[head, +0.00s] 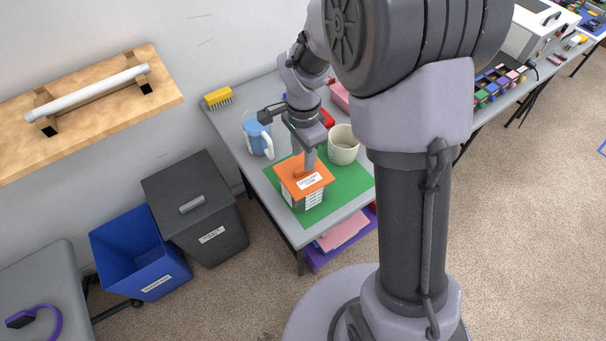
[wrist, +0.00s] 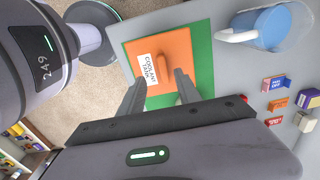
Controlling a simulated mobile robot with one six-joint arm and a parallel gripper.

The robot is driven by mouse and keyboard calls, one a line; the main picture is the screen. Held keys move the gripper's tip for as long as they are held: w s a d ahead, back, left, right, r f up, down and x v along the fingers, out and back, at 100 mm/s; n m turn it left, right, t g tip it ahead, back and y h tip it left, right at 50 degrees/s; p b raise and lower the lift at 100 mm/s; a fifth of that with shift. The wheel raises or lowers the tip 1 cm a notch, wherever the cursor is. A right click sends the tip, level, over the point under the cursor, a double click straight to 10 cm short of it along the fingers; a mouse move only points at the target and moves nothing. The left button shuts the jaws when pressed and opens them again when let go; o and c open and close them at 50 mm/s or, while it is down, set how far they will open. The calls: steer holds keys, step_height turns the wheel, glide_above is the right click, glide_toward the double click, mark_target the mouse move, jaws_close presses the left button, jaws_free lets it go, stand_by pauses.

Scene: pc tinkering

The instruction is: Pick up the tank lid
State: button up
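The orange tank lid (head: 291,181) sits on top of the coolant tank (head: 313,199), which stands on a green mat. In the wrist view the lid (wrist: 177,48) shows a white label reading "COOLANT TANK" and a raised orange handle (wrist: 161,68). My gripper (wrist: 156,77) is open, with one finger on each side of the handle's near end and a gap between. In the head view my gripper (head: 309,168) is just above the lid and hides part of the handle. Whether a finger touches the lid cannot be told.
A blue pitcher (head: 254,138) and a pale cup (head: 343,150) stand close behind the tank. The green mat (head: 346,182) has free room at right. A yellow brush (head: 218,96) lies at the table's far left corner. Small coloured blocks (wrist: 280,102) lie beyond the mat.

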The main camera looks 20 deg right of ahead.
mark_target(303, 172)
steer(key=f+b, duration=0.2)
steer(key=f, duration=0.3)
steer(key=shift+w+d+f+b, duration=0.1)
steer(key=shift+w+f+b, duration=0.1)
steer(key=shift+w+b, duration=0.2)
steer(key=shift+s+r, duration=0.1)
steer(key=shift+r, duration=0.05)
steer(key=shift+c, duration=0.2)
jaws_close()
steer(key=shift+r, duration=0.1)
